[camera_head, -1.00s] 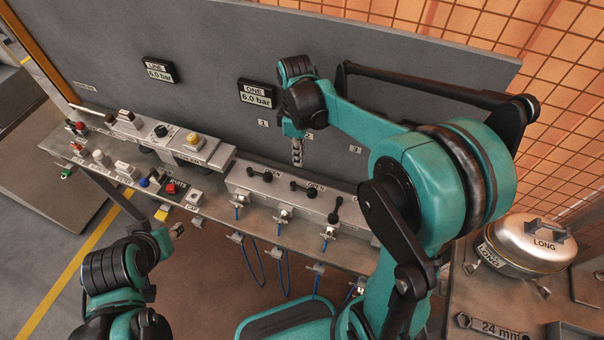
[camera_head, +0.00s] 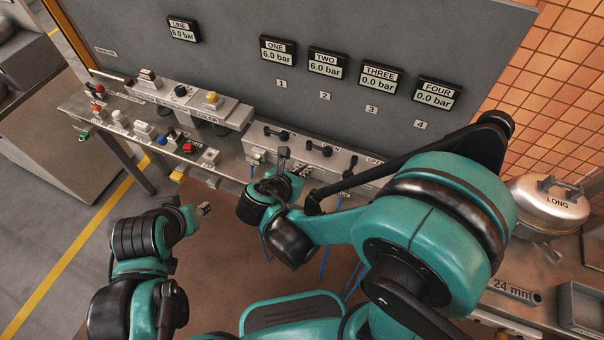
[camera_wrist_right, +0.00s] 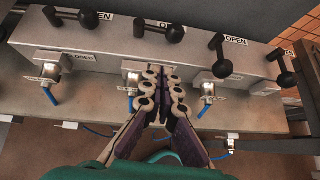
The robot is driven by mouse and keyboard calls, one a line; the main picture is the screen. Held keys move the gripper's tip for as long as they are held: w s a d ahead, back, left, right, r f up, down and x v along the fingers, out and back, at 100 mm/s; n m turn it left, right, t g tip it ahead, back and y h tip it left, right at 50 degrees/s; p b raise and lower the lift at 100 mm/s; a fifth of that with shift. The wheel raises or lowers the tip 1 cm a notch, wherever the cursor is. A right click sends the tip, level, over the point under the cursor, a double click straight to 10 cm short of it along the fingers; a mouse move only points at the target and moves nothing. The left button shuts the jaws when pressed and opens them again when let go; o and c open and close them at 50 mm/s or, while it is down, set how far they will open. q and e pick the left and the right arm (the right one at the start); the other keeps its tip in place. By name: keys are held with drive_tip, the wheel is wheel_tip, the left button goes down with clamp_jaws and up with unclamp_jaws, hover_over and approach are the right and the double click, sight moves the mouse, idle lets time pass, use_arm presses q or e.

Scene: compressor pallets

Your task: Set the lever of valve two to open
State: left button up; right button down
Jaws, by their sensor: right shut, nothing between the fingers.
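The lever of valve two (camera_head: 318,149) is black with round knobs and lies sideways along the grey valve box, its free end toward the OPEN label; it also shows in the right wrist view (camera_wrist_right: 160,30). The gauge marked TWO (camera_head: 327,64) reads 6.0 bar. My right gripper (camera_head: 305,169) is in front of the valve box. In the right wrist view its fingertips (camera_wrist_right: 162,74) are together and empty, just below lever two and apart from it. My left gripper (camera_head: 205,209) is at lower left, away from the valves; its finger state is unclear.
Lever one (camera_wrist_right: 75,17) also lies sideways toward OPEN. Lever three (camera_wrist_right: 221,55) and lever four (camera_wrist_right: 285,67) point toward the front. Gauge ONE (camera_head: 277,51) reads 6.0 bar; THREE (camera_head: 380,78) and FOUR (camera_head: 438,93) read 0.0. Blue hoses hang below the box.

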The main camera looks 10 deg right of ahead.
sight(322, 150)
drive_tip(key=b+x, duration=0.2)
drive_tip(key=x, duration=0.4)
drive_tip(key=shift+f, duration=0.15)
drive_tip(key=shift+w+d+r, duration=0.35)
drive_tip(key=shift+w+d, duration=0.2)
drive_tip(key=shift+w, duration=0.15)
drive_tip(key=shift+w+d+r, duration=0.35)
drive_tip(key=shift+w+d, duration=0.2)
drive_tip(key=shift+w, duration=0.15)
drive_tip(key=shift+w+d, duration=0.3)
drive_tip(key=shift+d, duration=0.1)
drive_tip(key=shift+r, duration=0.1)
